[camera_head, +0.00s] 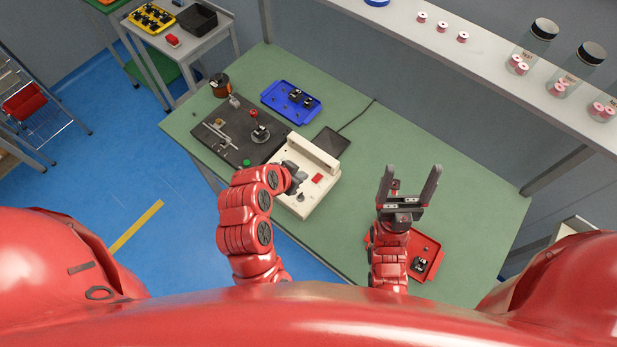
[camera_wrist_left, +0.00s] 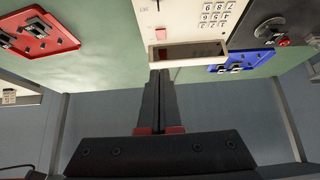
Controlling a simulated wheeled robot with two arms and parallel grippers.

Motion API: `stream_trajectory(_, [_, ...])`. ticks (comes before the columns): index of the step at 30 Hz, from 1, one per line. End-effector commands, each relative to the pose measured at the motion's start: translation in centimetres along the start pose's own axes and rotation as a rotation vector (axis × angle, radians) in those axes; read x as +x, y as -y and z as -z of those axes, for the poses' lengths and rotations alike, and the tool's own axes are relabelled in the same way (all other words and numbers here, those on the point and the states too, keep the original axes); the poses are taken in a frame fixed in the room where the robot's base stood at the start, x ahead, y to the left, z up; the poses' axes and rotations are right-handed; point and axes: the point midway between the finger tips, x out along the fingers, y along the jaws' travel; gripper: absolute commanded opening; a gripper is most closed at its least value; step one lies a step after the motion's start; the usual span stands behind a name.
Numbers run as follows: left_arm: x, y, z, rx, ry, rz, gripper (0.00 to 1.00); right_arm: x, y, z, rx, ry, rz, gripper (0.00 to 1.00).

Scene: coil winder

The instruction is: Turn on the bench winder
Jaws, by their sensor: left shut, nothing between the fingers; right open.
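The bench winder, a cream box (camera_head: 322,158), stands mid-bench at the end of a dark base plate. A red switch (camera_head: 317,178) sits on its top face. In the left wrist view the winder's cream panel (camera_wrist_left: 180,14) shows a keypad (camera_wrist_left: 213,15), a dark display window (camera_wrist_left: 187,51) and the red switch (camera_wrist_left: 160,33). My left gripper (camera_head: 291,170) is shut and empty over the winder, partly covering it; its fingertips (camera_wrist_left: 160,74) appear just below the display window, and contact cannot be told. My right gripper (camera_head: 411,178) is open and empty above the bench, right of the winder.
The dark plate (camera_head: 222,145) carries a spindle and red-knobbed fittings. A blue tray (camera_head: 274,95) lies behind, a red tray (camera_head: 432,246) at the front right near my right arm. A shelf (camera_head: 440,48) with spools and jars runs along the back.

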Motion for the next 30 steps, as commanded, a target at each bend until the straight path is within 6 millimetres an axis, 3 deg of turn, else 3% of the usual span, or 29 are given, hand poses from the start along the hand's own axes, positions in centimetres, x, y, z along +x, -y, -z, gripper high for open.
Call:
stream_trajectory(13, [5.7,0.0,-0.5,0.001,-0.005,0.000,0.00,-8.2,0.4,-1.4,0.000,0.000,0.000,0.81])
stream_trajectory(19, [6.2,0.3,0.3,0.004,-0.018,0.009,0.00,-9.2,0.5,-1.6,0.000,0.000,0.000,0.81])
stream_trajectory(26, [7.7,0.1,-0.4,0.003,0.002,0.004,0.00,-11.1,0.6,-1.9,0.000,0.000,0.000,0.81])
stream_trajectory(30, [9.3,-0.1,0.1,-0.002,0.006,-0.002,0.00,-9.2,0.5,-1.6,0.000,0.000,0.000,0.81])
